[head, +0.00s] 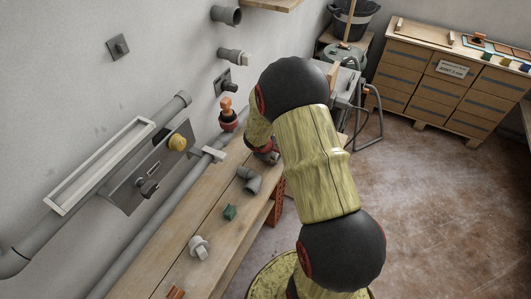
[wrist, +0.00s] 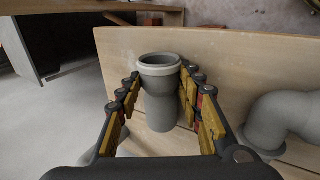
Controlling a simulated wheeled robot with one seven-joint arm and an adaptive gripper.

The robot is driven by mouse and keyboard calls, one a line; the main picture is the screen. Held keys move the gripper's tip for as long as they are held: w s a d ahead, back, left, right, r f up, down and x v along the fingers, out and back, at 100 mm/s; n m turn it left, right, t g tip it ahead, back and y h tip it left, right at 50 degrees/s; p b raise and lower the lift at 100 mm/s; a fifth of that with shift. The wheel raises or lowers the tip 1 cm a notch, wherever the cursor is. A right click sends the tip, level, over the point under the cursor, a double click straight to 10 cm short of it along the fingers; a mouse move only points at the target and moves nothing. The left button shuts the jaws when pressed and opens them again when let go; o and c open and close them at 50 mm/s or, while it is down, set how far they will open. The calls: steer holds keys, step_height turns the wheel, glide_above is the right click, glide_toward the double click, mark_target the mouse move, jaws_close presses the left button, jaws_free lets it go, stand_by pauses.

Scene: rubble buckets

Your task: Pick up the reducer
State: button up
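The reducer (wrist: 160,100) is a grey pipe piece with a wider, pale-rimmed open top, standing upright on the wooden bench in the wrist view. My gripper (wrist: 160,88) has its fingers open on both sides of the reducer. The right fingers are very close to its side; I cannot tell whether they touch. A small gap shows on the left. In the head view my gripper (head: 267,154) is low over the bench beyond the grey elbow, and the reducer cannot be made out clearly behind it.
A grey pipe elbow (head: 249,179) lies nearby on the bench (head: 190,225); it shows at right in the wrist view (wrist: 279,122). A green piece (head: 230,212) and a pale fitting (head: 199,247) lie nearer.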

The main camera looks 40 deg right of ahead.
steer(key=c, duration=0.6)
steer(key=shift+c, duration=0.6)
steer(key=shift+r+p, duration=0.3)
steer(key=shift+r, duration=0.25)
step_height(320, 180, up, 2)
steer(key=shift+r+p, duration=0.25)
steer(key=shift+p, duration=0.45)
steer(key=s+a+r+p, duration=0.3)
steer(key=s+r, duration=0.6)
steer(key=s, duration=0.4)
steer(key=shift+s+a+r, duration=0.2)
steer(key=shift+s+a, duration=0.05)
steer(key=shift+s, duration=0.1)
